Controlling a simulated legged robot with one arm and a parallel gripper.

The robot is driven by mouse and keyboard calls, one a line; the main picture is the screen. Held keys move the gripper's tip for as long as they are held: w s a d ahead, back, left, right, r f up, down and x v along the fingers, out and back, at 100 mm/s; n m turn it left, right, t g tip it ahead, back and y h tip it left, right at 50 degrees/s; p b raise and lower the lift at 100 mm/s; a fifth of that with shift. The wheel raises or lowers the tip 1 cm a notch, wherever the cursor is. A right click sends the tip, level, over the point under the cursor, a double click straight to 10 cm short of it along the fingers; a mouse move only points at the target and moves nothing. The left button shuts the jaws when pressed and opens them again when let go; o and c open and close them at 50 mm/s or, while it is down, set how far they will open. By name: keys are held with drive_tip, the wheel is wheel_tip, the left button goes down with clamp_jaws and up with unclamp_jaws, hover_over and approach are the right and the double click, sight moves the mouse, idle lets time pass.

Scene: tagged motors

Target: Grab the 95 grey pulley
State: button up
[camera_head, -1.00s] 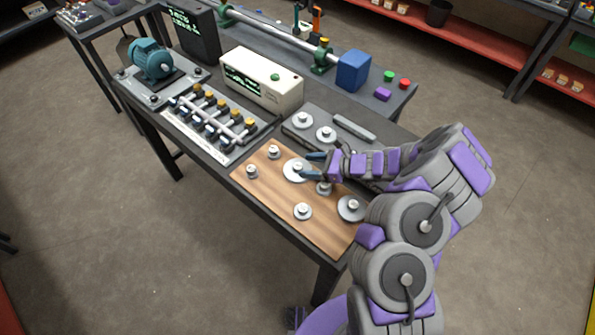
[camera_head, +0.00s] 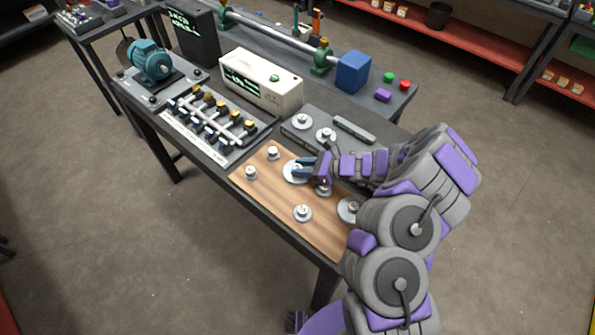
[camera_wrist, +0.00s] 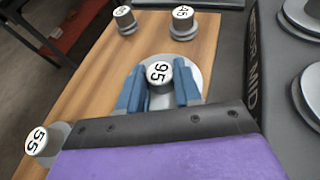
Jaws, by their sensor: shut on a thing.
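The 95 grey pulley (camera_wrist: 190,70) lies on the wooden board (camera_wrist: 90,75), with a wide light-grey disc and a raised hub marked 95. My gripper (camera_wrist: 159,85) has its two blue fingers on either side of that hub, shut on it. In the head view the pulley (camera_head: 289,176) is partly hidden by my gripper (camera_head: 299,169), which reaches in from the right. The disc appears to rest on the board.
A pulley marked 55 (camera_wrist: 38,140) and one marked 45 (camera_wrist: 182,24) stand on the same board. Another small pulley (camera_head: 303,212) sits nearer the front edge. A grey tray (camera_head: 290,130) with two pulleys lies behind. A white box (camera_head: 262,82) stands further back.

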clamp_jaws()
drive_tip(key=shift+r, duration=0.15)
